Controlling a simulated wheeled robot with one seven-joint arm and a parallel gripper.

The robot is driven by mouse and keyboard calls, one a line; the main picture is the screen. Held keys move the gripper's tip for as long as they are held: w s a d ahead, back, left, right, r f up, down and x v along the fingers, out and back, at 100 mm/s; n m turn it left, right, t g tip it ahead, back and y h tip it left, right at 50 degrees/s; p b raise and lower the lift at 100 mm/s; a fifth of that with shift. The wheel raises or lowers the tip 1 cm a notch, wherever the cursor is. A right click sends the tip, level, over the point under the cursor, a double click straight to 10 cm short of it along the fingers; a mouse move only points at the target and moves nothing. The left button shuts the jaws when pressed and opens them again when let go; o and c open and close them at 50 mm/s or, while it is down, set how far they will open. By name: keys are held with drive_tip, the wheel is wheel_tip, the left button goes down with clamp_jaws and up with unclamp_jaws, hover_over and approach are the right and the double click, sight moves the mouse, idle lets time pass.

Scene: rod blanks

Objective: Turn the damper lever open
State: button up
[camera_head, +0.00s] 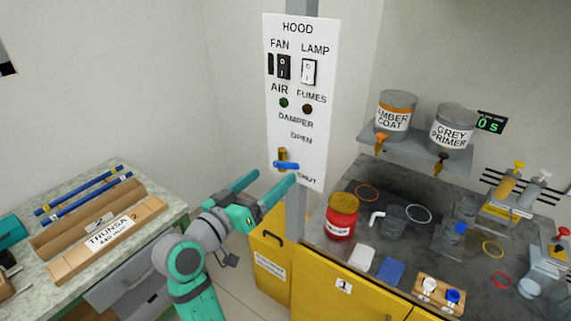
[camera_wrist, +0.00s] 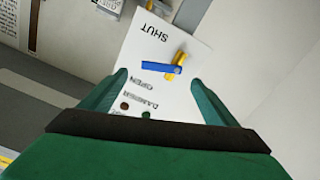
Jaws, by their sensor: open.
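The white hood panel (camera_head: 312,130) stands upright on a grey post, with OPEN printed above SHUT. The damper lever (camera_head: 287,165) has a blue handle and a brass-coloured hub and sits between the two words. The handle points right and slightly down. My gripper (camera_head: 269,182) is open and empty, its fingers pointing toward the panel just below the lever. In the wrist view, the lever (camera_wrist: 161,68) lies beyond and between the fingers of my gripper (camera_wrist: 160,90), with no visible contact. SHUT and OPEN appear upside down there.
Fan switch (camera_head: 284,67) and lamp switch (camera_head: 309,71) are higher on the panel. A counter at right holds a red can (camera_head: 341,216), a glass mug (camera_head: 394,220) and bottles. A shelf (camera_head: 420,147) carries two coating cans. A bench with a wooden tray (camera_head: 107,243) stands at left.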

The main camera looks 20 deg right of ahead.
sight(284, 165)
drive_tip(key=x, duration=0.8)
drive_tip(key=shift+w, duration=0.15)
drive_tip(key=shift+c, duration=0.6)
drive_tip(key=c, duration=1.4)
